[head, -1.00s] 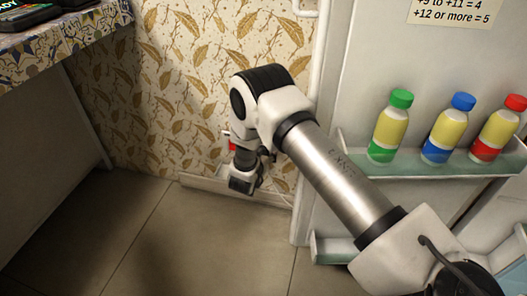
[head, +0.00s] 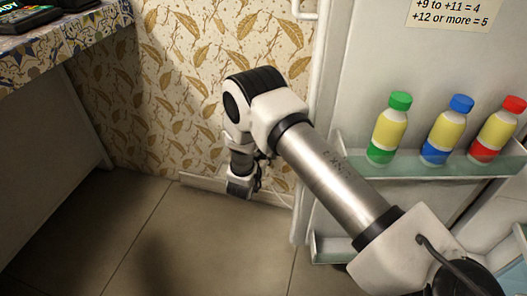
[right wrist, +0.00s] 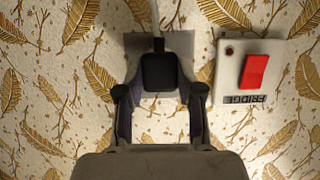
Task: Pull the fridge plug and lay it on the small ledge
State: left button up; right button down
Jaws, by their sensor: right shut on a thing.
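The black fridge plug (right wrist: 160,74) is between the fingers of my right gripper (right wrist: 159,92), which is shut on it. A white cable (right wrist: 154,14) runs from the plug to the top of the right wrist view. A grey socket plate (right wrist: 181,43) shows behind the plug; whether the plug's pins are in it cannot be told. In the head view my right gripper (head: 240,187) points at the papered wall, and the plug is hidden there. A narrow pale ledge (head: 204,182) runs along the foot of the wall. My left gripper is not in view.
A switch plate (right wrist: 229,79) marked FRIDGE, with a red rocker (right wrist: 254,72), is just right of the plug. The open fridge door (head: 372,70) with a bottle shelf (head: 440,168) stands at right. A tiled counter (head: 70,40) is at upper left. The floor (head: 150,235) is clear.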

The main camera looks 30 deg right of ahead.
jog(key=shift+s+a+p, duration=0.9)
jog(key=shift+s+a, duration=0.55)
jog(key=shift+a, duration=0.2)
jog(key=shift+w+a+f, duration=0.1)
jog(key=shift+a+f, duration=0.15)
jog(key=shift+a, duration=0.5)
jog(key=shift+s+a+f, duration=0.1)
jog(key=shift+a+f, duration=0.1)
jog(key=shift+a, duration=0.5)
jog(key=shift+w+a+f, duration=0.1)
jog(key=shift+a+f, duration=0.15)
jog(key=shift+a, duration=0.5)
jog(key=w+a+f+b, duration=0.4)
jog(key=w+a+b, duration=0.1)
jog(key=w, duration=0.1)
jog(key=shift+w+a+b, duration=0.25)
jog(key=shift+b, duration=0.15)
jog(key=shift+d, duration=0.1)
jog(key=shift+r+b+x, duration=0.2)
jog(key=shift+b+x, duration=0.2)
jog(key=shift+x, duration=0.55)
jog(key=shift+r+b+x, duration=0.2)
jog(key=shift+b+x, duration=0.25)
jog(key=shift+x, duration=0.55)
jog(key=shift+r+b+x, duration=0.15)
jog(key=shift+b+x, duration=0.25)
jog(key=shift+x, duration=0.55)
jog(key=shift+w+d, duration=0.1)
jog(key=shift+w, duration=0.05)
